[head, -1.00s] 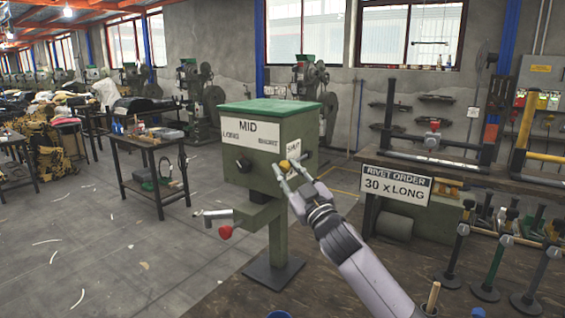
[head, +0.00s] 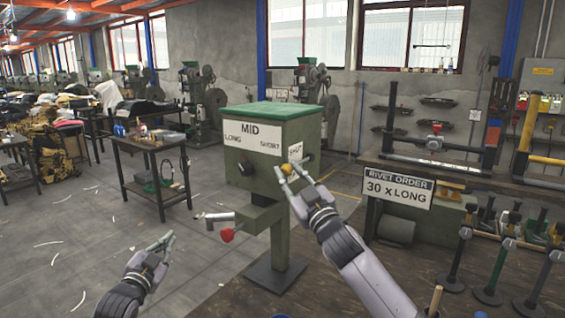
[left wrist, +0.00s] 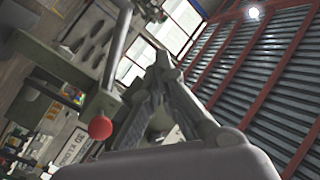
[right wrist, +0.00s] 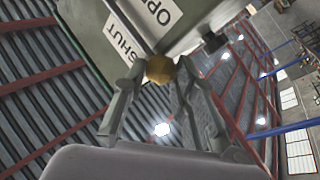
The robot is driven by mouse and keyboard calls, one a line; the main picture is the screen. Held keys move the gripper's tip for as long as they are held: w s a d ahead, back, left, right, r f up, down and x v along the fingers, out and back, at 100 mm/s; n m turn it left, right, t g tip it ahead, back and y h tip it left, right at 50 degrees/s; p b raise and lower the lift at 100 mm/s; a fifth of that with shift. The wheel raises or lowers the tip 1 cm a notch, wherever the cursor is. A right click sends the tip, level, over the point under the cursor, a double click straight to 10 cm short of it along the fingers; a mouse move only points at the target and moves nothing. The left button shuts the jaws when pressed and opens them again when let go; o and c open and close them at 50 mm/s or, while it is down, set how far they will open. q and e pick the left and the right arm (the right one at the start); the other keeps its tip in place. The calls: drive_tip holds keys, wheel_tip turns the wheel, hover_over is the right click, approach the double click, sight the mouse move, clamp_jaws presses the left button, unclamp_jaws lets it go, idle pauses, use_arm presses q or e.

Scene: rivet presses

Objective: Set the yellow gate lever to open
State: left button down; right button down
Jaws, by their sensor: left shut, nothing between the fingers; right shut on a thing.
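The yellow gate lever's round knob (head: 286,169) is at the lower right of the green machine box (head: 262,140), by a SHUT label (head: 295,152). My right gripper (head: 287,173) is shut on this knob. The right wrist view shows the knob (right wrist: 160,69) between the two fingertips, below the SHUT label (right wrist: 122,38) and a partly cropped label reading "OPE" (right wrist: 157,10). The lever's arm is hidden behind the knob and fingers. My left gripper (head: 168,240) is shut and empty, held apart from the box at lower left.
A red knob (head: 227,235) hangs below a metal spout (head: 219,216) on the box's front; it also shows in the left wrist view (left wrist: 100,127). A black dial (head: 244,168) is under the MID sign. A bench with a "30 x LONG" sign (head: 396,188) stands right.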

drive_tip(key=shift+f, duration=0.3)
use_arm(q)
drive_tip(key=s+d+r+g+h, duration=0.1)
drive_tip(key=s+d+r+h, duration=0.35)
drive_tip(key=d+r, duration=0.75)
drive_tip(key=s+d+r+g+h, duration=0.1)
drive_tip(key=s+d+r+h, duration=0.4)
drive_tip(key=d+r, duration=0.7)
use_arm(e)
drive_tip(key=shift+d, duration=0.1)
use_arm(q)
drive_tip(key=shift+m+y, duration=0.4)
drive_tip(key=shift+y, duration=0.05)
drive_tip(key=w+d, duration=0.2)
drive_tip(key=w+d+f, duration=0.1)
drive_tip(key=w+d, duration=0.1)
drive_tip(key=w, duration=0.1)
drive_tip(key=w+d, duration=0.2)
drive_tip(key=w, duration=0.1)
drive_tip(key=shift+w+d+f, duration=0.1)
drive_tip(key=shift+w+f, duration=0.15)
drive_tip(key=shift+f, duration=0.05)
